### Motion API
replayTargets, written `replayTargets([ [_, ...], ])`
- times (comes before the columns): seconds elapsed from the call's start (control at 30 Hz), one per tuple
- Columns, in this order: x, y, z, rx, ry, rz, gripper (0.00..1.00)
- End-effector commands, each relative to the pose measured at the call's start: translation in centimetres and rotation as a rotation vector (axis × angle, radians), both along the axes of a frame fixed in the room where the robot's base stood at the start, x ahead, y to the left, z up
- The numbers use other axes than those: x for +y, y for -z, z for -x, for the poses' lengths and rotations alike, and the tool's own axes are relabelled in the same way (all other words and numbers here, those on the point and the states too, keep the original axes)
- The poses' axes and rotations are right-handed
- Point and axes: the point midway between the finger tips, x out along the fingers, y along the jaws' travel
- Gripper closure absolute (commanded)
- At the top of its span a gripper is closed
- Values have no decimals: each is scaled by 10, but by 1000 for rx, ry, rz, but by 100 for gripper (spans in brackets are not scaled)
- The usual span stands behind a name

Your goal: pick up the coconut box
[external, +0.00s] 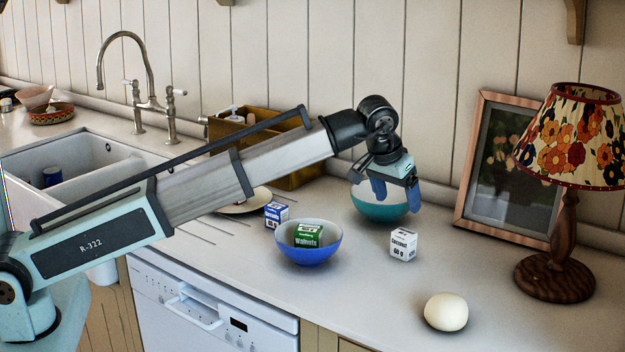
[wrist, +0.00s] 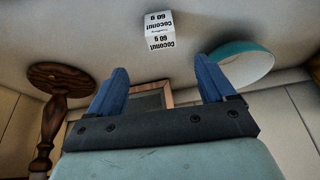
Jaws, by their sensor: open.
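The coconut box (external: 403,245) is a small white carton with dark print, standing on the worktop to the right of the blue bowl. In the wrist view the coconut box (wrist: 160,31) lies ahead of my fingertips, near the top middle, with its label upside down. My gripper (external: 397,194) is above the worktop, beyond and slightly left of the box, in front of the teal bowl. In the wrist view my gripper (wrist: 163,78) shows two blue fingers spread apart with nothing between them. The fingers do not touch the box.
A teal bowl (external: 380,207) stands behind my gripper. A blue bowl (external: 308,252) holds a green walnuts box (external: 308,235); a blue-and-white box (external: 276,215) is beside it. A white egg-shaped object (external: 446,312), lamp (external: 568,150) and picture frame (external: 470,200) stand right. Worktop around the coconut box is clear.

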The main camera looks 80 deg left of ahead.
Motion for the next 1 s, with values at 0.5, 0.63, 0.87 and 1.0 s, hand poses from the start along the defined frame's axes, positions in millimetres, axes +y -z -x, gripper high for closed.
replayTargets([
  [0.5, 18, 68, -21, 3, 2, -1, 17],
  [0.63, 20, 76, -24, 2, 1, -1, 17],
  [0.87, 22, 84, -26, 2, 1, -1, 17],
  [1.0, 26, 99, -29, 4, 1, -2, 17],
])
